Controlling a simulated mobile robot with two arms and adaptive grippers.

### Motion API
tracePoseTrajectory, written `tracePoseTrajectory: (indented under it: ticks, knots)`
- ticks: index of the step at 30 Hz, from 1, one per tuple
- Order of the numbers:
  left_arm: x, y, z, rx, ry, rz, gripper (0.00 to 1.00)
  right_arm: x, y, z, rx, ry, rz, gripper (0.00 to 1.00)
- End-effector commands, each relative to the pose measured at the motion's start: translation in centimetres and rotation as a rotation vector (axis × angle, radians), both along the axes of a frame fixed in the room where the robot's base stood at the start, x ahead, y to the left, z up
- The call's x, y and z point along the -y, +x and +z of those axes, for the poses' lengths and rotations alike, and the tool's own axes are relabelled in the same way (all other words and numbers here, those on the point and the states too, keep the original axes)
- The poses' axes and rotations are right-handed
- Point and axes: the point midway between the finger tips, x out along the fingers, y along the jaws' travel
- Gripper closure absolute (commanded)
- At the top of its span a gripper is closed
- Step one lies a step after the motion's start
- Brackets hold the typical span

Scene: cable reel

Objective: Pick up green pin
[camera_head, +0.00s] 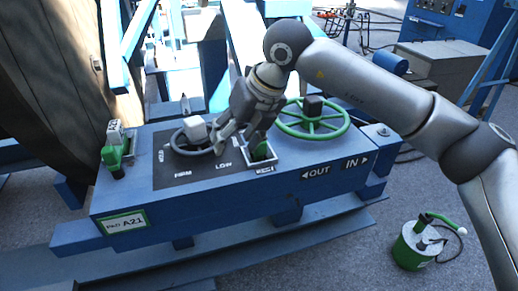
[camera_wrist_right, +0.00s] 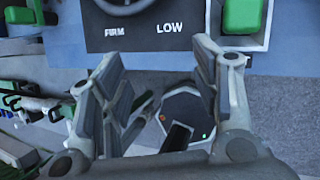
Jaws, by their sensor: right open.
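A green piece (camera_head: 262,151), which may be the green pin, stands in a pale-framed slot on the blue console, right of the LOW marking. It also shows at the upper right of the right wrist view (camera_wrist_right: 242,14). Another green piece (camera_head: 114,156) with a grey top sits at the console's left end. I cannot tell for certain which is the pin. My right gripper (camera_head: 240,143) is open and empty above the console, close to the slotted green piece; its fingers (camera_wrist_right: 158,75) partly hide that piece in the head view. My left gripper is not in view.
The blue console (camera_head: 220,210) carries a grey handwheel (camera_head: 178,148) left of my right gripper and a green handwheel (camera_head: 330,119) to its right. A green canister (camera_head: 408,250) stands on the floor at right. A large wooden reel (camera_head: 60,80) fills the left.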

Motion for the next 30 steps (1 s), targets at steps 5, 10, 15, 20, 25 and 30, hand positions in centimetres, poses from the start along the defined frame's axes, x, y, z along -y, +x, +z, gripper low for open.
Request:
tracePoseTrajectory:
  ticks: [5,10,15,20,25,30]
  knots:
    - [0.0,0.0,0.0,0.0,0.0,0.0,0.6,5.3,2.6,2.6,0.098,-0.209,-0.137,0.43]
    - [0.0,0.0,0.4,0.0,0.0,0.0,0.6,6.4,3.5,2.3,0.114,-0.255,-0.172,0.43]
    - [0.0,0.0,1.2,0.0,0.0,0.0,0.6,6.0,4.4,-0.2,0.112,-0.252,-0.169,0.43]
    - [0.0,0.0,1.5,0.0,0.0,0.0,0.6,5.8,5.0,-1.7,0.114,-0.251,-0.168,0.43]
    - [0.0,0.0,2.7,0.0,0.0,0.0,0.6,5.3,5.4,-3.0,0.111,-0.251,-0.167,0.43]
    - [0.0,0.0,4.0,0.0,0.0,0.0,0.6,4.7,6.1,-5.3,0.111,-0.25,-0.168,0.43]
